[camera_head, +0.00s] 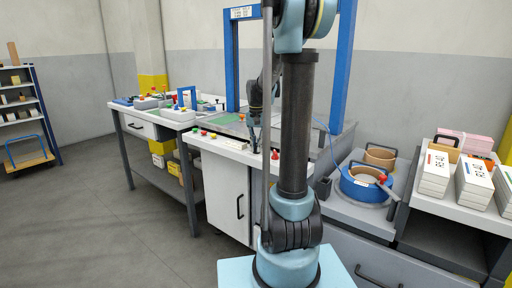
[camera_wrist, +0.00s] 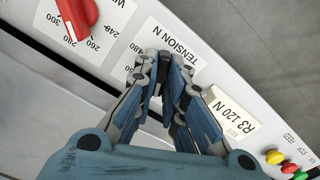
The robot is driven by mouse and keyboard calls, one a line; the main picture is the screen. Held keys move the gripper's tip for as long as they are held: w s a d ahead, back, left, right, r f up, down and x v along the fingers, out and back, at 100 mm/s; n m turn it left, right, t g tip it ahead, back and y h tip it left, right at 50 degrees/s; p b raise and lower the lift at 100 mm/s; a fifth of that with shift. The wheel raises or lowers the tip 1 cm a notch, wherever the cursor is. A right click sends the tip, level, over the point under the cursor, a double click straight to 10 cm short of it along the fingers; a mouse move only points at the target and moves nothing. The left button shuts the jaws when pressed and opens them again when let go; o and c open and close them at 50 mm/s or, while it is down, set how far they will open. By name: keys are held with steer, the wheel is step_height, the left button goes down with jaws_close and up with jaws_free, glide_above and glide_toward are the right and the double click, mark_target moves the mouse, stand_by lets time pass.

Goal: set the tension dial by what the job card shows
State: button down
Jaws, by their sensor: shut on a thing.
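My gripper (camera_wrist: 163,88) is shut on the tension dial at the machine's front panel, beside the printed "TENSION N" label (camera_wrist: 172,42). A white card (camera_wrist: 232,118) reading "R3 120 N" lies on the panel right of the fingers. In the head view my gripper (camera_head: 254,146) is down at the panel.
Another red dial (camera_wrist: 74,17) with marks such as 260 and 280 is left of my gripper. Green, red and yellow buttons (camera_wrist: 288,167) are at the right. A blue frame (camera_head: 231,65) rises over the machine. A blue strap reel (camera_head: 362,190) and paper stacks (camera_head: 436,172) stand right.

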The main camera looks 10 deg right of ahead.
mark_target(256, 146)
steer(key=m, duration=0.4)
steer(key=shift+w+m, duration=0.1)
steer(key=shift+m, duration=0.2)
stand_by(0.3)
steer(key=c, duration=1.7)
jaws_free()
steer(key=shift+o, duration=0.2)
step_height(256, 146, up, 12)
